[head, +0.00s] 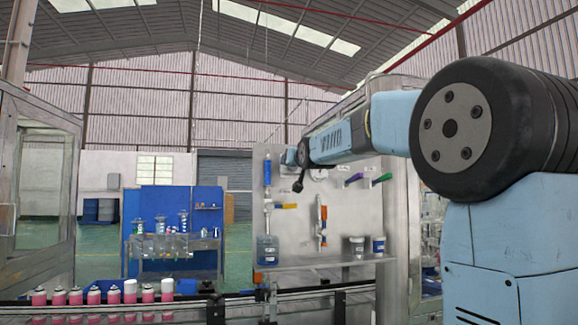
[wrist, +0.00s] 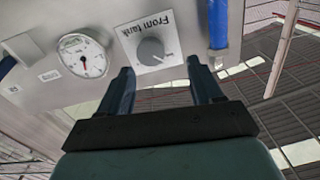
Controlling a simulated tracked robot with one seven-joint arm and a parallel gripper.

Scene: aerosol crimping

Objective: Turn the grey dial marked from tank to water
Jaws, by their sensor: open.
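The grey dial (wrist: 151,50) is a round knob on a white plate marked "From tank" (wrist: 143,27), which shows upside down in the wrist view. Another small marking by the dial is too small to read. My gripper (wrist: 160,67) is open, its two dark fingers pointing at the panel, one on each side of the dial in the picture. The fingers look apart from the dial; I cannot tell how large the gap is. In the head view my gripper (head: 302,153) is at the upper part of the steel panel (head: 345,225), and the dial cannot be made out there.
A round gauge (wrist: 83,55) sits beside the dial plate, and a blue pipe (wrist: 218,25) is on the other side. In the head view, purple (head: 353,180) and green (head: 381,179) handles are right of my gripper.

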